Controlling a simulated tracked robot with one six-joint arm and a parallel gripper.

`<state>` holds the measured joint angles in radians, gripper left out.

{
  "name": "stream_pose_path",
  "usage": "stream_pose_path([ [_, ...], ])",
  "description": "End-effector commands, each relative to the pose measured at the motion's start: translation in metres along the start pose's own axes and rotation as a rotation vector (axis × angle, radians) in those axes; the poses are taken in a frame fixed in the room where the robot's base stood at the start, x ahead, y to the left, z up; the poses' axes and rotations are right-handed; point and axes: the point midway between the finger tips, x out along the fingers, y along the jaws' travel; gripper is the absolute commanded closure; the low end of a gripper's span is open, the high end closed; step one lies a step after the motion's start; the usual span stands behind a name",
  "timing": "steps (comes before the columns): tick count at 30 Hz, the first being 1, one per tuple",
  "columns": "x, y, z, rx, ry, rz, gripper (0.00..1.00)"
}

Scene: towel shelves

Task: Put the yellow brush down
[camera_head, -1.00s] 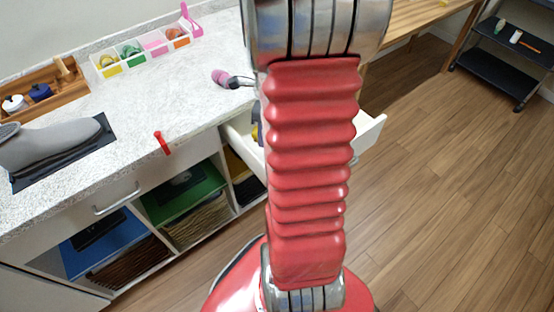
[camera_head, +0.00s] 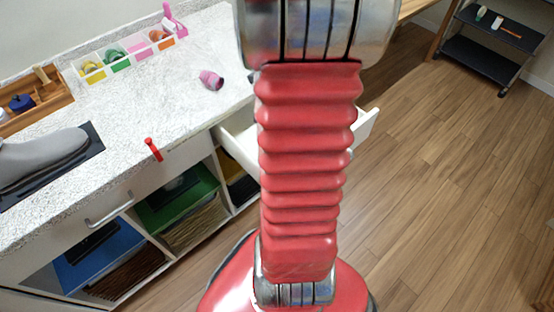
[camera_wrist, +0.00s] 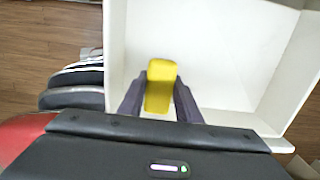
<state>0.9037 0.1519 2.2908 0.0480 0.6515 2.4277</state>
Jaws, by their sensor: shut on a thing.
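The yellow brush (camera_wrist: 161,86) shows in the wrist view as a yellow block between the two dark fingers of my gripper (camera_wrist: 160,92). My gripper is shut on it. Brush and fingertips appear over the white open drawer (camera_wrist: 277,75); the height above its floor is hard to tell. In the head view the open drawer (camera_head: 238,146) sticks out from the counter, mostly behind my red arm. My gripper and the brush are hidden there.
On the counter (camera_head: 190,115) are a purple-pink object (camera_head: 211,80), a red clip (camera_head: 153,149), a grey boot (camera_head: 40,152) and a divided tray (camera_head: 125,66). A dark shelf cart (camera_head: 485,55) stands at the far right. The wooden floor (camera_head: 440,180) between is clear.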

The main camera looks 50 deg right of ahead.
Motion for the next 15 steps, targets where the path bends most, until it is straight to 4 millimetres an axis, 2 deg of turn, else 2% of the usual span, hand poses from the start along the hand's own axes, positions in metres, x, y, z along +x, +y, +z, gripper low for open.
stream_pose_path([
  [9, 0.043, 0.002, -0.003, -0.003, 0.004, 0.004, 1.00],
  [15, 0.054, 0.001, -0.003, -0.004, 0.001, 0.001, 1.00],
])
